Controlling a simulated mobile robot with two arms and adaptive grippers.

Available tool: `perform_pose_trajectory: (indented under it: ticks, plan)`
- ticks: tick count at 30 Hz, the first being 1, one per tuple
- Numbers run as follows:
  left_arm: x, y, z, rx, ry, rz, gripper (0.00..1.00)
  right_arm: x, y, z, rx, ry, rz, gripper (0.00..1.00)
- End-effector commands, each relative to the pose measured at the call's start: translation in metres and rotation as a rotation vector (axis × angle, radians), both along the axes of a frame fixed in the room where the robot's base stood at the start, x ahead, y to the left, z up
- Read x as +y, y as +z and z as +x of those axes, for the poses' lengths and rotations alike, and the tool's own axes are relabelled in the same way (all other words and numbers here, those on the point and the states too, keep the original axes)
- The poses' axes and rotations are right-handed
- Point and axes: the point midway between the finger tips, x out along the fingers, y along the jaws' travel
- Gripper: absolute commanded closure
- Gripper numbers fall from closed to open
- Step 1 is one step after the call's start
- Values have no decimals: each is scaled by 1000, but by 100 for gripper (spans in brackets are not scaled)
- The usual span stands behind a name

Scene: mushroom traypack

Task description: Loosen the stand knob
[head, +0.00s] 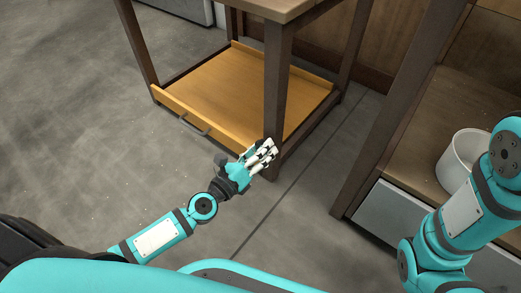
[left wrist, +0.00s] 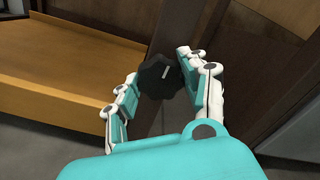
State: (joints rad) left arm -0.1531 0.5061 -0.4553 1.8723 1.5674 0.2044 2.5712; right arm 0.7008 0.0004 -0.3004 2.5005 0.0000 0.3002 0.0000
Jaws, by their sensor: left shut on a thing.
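The stand (head: 278,100) is a dark wooden frame with a low orange-brown shelf. Its black lobed knob (left wrist: 158,76) shows in the left wrist view on the front leg, with a light mark on its face. My left gripper (head: 265,153) is at the lower part of that leg, and its white fingers are shut on the knob, one on each side. In the head view the knob is hidden behind the fingers. My right arm is at the right edge, but its gripper is out of view.
A wooden bench with a white bucket (head: 456,158) stands at the right. The grey floor at the left is clear.

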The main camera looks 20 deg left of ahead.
Motion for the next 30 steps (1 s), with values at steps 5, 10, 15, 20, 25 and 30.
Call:
perform_pose_trajectory:
  ticks: [5, 10, 15, 20, 25, 30]
  plan:
    - [0, -3, -1, 8, 0, -4, 88, 0, 0, 0, 1, 0, 0, 60]
    - [0, -3, -1, 7, 0, -3, 88, 0, 0, 0, 1, 0, 0, 60]
    - [0, -3, -1, 7, 0, -2, 40, 0, 0, 1, 1, -1, 0, 60]
    - [0, -2, -1, 5, 0, -3, 32, 0, 0, 1, 2, -1, 0, 60]
    - [0, -1, -1, 3, 0, -3, 32, 0, 0, 2, 7, 0, 1, 60]
    - [5, -2, -14, 6, 0, -1, 32, 0, 0, 2, 5, 0, 2, 60]
